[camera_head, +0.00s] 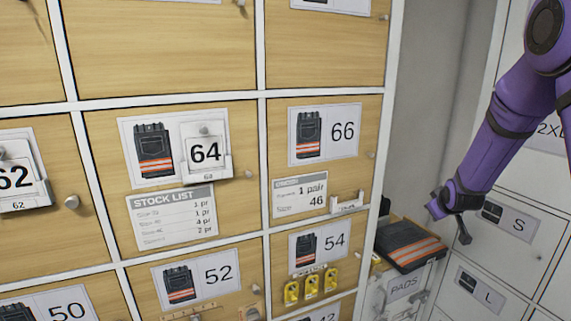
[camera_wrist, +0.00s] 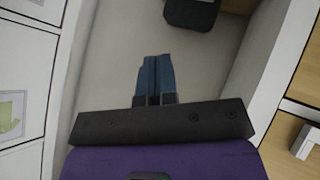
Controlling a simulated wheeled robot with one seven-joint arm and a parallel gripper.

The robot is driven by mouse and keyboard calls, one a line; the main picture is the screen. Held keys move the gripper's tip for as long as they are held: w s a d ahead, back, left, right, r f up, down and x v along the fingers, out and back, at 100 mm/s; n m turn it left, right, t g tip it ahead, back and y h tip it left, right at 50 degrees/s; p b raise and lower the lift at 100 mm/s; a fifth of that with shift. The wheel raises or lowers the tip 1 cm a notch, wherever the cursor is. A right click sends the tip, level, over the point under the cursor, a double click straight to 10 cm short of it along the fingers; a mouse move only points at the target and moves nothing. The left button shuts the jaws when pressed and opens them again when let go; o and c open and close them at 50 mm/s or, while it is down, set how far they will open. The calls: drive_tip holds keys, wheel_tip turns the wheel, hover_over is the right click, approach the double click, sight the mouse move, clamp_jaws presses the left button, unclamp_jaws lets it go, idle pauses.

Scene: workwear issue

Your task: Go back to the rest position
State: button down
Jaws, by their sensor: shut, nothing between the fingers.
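My purple arm reaches in from the upper right in the head view, and my gripper (camera_head: 465,238) hangs at its lower end, apart from everything around it. It is in front of the white drawers on the right and just right of a folded dark garment with orange stripes (camera_head: 410,245). In the wrist view my gripper (camera_wrist: 154,62) shows two blue fingers pressed together with nothing between them. They point over a bare grey surface. The fingertips are too small to make out in the head view.
Wooden lockers with numbered cards, such as 66 (camera_head: 343,131) and 64 (camera_head: 206,153), fill the left and middle. White drawers marked S (camera_head: 518,225) and L (camera_head: 487,296) stand close on the right. A dark object (camera_wrist: 191,14) lies ahead of the fingers in the wrist view.

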drive_tip(key=s+a+r+m+g+y, duration=0.1)
drive_tip(key=s+a+r, duration=0.3)
drive_tip(key=s+r, duration=0.4)
drive_tip(key=s+a+r+m+g+y, duration=0.1)
drive_tip(key=s+a+r, duration=0.4)
drive_tip(key=s+r, duration=0.4)
drive_tip(key=s+a+r+m+g, duration=0.1)
drive_tip(key=s+a+r, duration=0.1)
drive_tip(key=s, duration=1)
drive_tip(key=s+a+r+m+g, duration=0.1)
drive_tip(key=s+a+r, duration=0.1)
drive_tip(key=s, duration=1)
drive_tip(key=shift+s+a+r+y, duration=0.2)
drive_tip(key=shift+a+y, duration=0.1)
drive_tip(key=shift+a, duration=0.6)
